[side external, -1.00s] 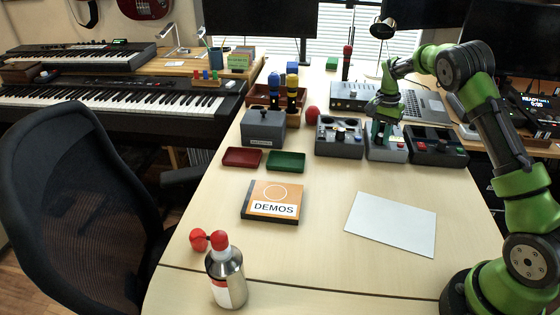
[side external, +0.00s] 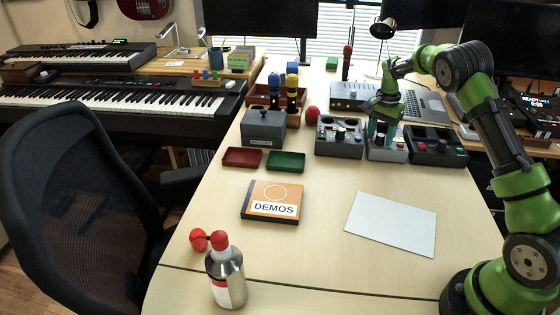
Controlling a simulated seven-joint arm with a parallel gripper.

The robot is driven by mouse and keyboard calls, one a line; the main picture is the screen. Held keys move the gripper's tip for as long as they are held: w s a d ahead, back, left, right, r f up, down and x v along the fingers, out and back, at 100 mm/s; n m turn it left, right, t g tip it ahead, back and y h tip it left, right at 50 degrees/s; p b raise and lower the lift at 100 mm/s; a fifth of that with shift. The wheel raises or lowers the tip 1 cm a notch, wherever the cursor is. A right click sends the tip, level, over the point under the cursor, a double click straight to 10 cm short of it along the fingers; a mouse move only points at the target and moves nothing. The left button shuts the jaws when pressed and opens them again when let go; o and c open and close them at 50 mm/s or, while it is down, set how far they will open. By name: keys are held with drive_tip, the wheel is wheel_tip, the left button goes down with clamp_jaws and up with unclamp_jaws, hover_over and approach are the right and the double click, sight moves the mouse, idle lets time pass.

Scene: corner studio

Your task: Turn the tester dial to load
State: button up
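The tester looks to be the light grey box (side external: 386,154) in the row of devices at the back right of the table, with a small red part on its front right. My gripper (side external: 382,138) points down over this box, at its top face. The dial is hidden behind the gripper or too small to make out, so its setting cannot be read. The fingers are too small and dark to show whether they are open, shut or touching the dial.
A grey device with knobs (side external: 339,139) stands close on the left, and a dark device with red and green parts (side external: 435,146) on the right. A laptop (side external: 424,104) is behind. Red (side external: 242,158) and green trays (side external: 286,162), a DEMOS box (side external: 272,203) and a white sheet (side external: 392,224) lie in front.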

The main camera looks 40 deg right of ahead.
sight(383, 135)
wheel_tip(383, 135, up, 17)
drive_tip(key=shift+w, duration=0.2)
idle(0.5)
drive_tip(key=shift+f, duration=0.1)
drive_tip(key=s+a+r+n+t+y, duration=0.2)
drive_tip(key=s+a+n+t, duration=0.5)
drive_tip(key=s+a, duration=1.7)
drive_tip(key=a+n, duration=0.3)
drive_tip(key=n, duration=0.2)
